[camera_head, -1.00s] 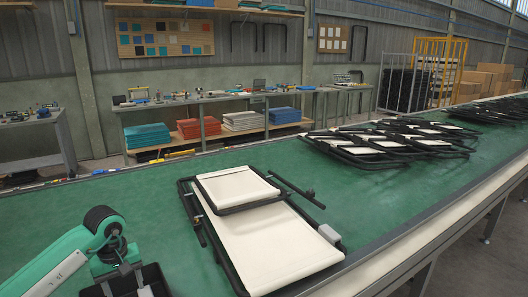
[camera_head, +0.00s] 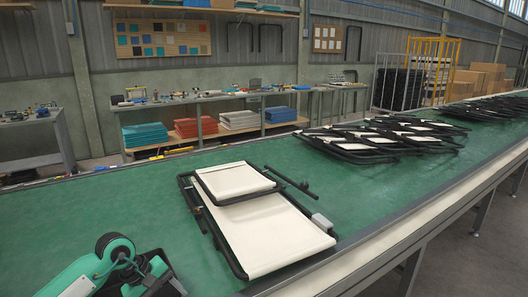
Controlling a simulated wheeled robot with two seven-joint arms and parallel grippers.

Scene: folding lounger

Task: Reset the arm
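A folding lounger (camera_head: 264,235) with cream fabric and a black tube frame lies flat on the green conveyor. Its smaller headrest section (camera_head: 234,181) is folded over at the far end. A black bar (camera_head: 290,182) of the frame sticks out to the right of it. My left arm, teal and black, comes in at the lower left. The black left gripper (camera_head: 152,276) is at the bottom edge, left of the lounger and apart from it. Its fingers are not clear. My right gripper is not in view.
The green conveyor belt (camera_head: 90,220) is clear left of the lounger. More folded loungers (camera_head: 370,142) lie farther along it at the right. A metal rail (camera_head: 400,205) borders the near side. Workbenches (camera_head: 200,105) stand behind.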

